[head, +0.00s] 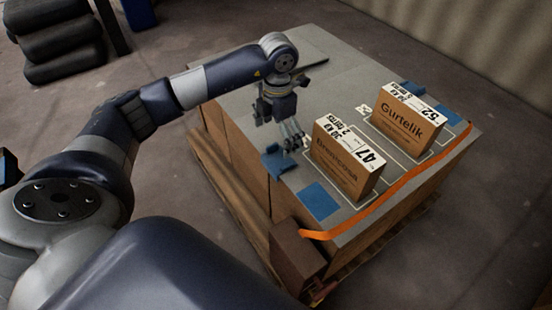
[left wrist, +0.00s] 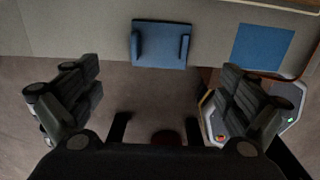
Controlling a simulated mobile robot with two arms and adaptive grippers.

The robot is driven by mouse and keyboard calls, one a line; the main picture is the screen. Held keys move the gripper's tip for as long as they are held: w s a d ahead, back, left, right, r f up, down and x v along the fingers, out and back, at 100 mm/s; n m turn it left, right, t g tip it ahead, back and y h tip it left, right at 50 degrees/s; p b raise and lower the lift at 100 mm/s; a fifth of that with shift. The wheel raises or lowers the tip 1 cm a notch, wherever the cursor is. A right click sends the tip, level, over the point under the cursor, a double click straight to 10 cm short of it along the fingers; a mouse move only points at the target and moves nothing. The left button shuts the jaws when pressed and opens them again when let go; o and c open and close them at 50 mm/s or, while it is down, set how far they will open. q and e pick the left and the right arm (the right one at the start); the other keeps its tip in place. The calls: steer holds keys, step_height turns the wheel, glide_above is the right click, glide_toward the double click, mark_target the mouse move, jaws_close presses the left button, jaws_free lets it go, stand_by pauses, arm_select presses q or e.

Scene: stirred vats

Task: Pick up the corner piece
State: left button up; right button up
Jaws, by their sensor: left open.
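The corner piece is probably the blue part (head: 275,167) at the left edge of the pallet load's top in the head view. In the left wrist view the blue part (left wrist: 160,45) shows a flat body with two raised side flanges, at top centre. My left gripper (head: 294,143) is open and points down, close above and slightly beyond the blue part in the head view. In the left wrist view its two fingers (left wrist: 155,95) are spread wide, with nothing between them; the blue part is ahead of them. My right gripper is not in view.
A flat blue square (head: 319,201) lies nearer the front corner. Two cartons, Brusicosa (head: 342,160) and Gurtelik (head: 406,122), stand upright on the grey top (head: 240,103). An orange strap (head: 400,186) runs along the right edge. A brown block (head: 297,257) sits at the front corner.

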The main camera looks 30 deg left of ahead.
arm_select(q)
steer(key=b, duration=0.1)
glide_above(277, 161)
step_height(277, 161, down, 5)
steer(key=shift+r, duration=0.1)
step_height(277, 161, down, 3)
steer(key=shift+f+b, duration=0.15)
steer(key=shift+b, duration=0.2)
steer(key=shift+f, duration=0.25)
steer(key=c, duration=1.2)
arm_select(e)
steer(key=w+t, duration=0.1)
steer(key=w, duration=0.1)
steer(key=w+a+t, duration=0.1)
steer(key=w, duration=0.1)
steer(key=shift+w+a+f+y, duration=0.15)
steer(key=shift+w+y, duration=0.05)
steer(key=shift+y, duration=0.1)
